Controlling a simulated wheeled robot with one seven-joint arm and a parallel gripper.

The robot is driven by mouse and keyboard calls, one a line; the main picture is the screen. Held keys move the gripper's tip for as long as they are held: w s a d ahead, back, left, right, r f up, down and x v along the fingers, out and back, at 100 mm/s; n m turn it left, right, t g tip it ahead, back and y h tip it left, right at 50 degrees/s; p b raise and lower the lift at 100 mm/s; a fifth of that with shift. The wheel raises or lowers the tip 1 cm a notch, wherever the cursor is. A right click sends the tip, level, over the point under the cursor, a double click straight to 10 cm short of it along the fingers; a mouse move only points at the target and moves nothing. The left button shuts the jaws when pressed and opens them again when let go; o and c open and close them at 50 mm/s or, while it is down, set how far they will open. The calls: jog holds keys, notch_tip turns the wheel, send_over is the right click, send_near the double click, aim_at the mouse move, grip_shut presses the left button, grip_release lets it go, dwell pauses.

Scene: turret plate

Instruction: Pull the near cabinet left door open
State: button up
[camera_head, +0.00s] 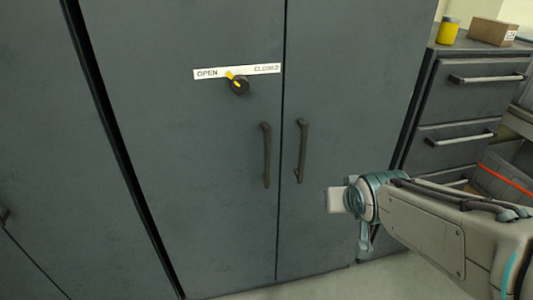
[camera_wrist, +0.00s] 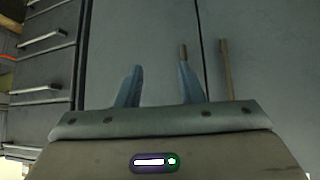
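The near cabinet is dark grey with two tall doors, both shut. Its left door (camera_head: 190,150) carries a bar handle (camera_head: 266,155) near the centre seam and a black knob (camera_head: 239,86) whose yellow pointer leans up-left toward the word OPEN. The right door (camera_head: 350,90) has its own bar handle (camera_head: 301,150). My gripper (camera_wrist: 160,70) is open and empty, its two blue fingers apart in the wrist view. In that view, turned over against the head view, the left door's handle (camera_wrist: 227,70) stands right of the fingers, and the right door's handle is partly behind one finger.
A drawer unit (camera_head: 468,100) with bar handles stands at the right, with a yellow jar (camera_head: 448,30) and a cardboard box (camera_head: 492,32) on top. Another grey cabinet front (camera_head: 60,130) is at the left. Bare floor (camera_head: 330,285) shows below the doors.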

jog(key=w+a+f+n+t+y+b, duration=0.2)
jog(key=w+a+f+t+y+b, duration=0.15)
jog(key=w+b, duration=0.3)
jog(key=n+t+y+b, duration=0.3)
jog(key=t+y+b, duration=0.1)
jog(key=y+b, duration=0.1)
send_near(268, 154)
jog(key=shift+h, duration=0.25)
jog(key=x, duration=1.1)
jog(key=shift+r, duration=0.15)
jog(key=shift+s, duration=0.1)
grip_shut()
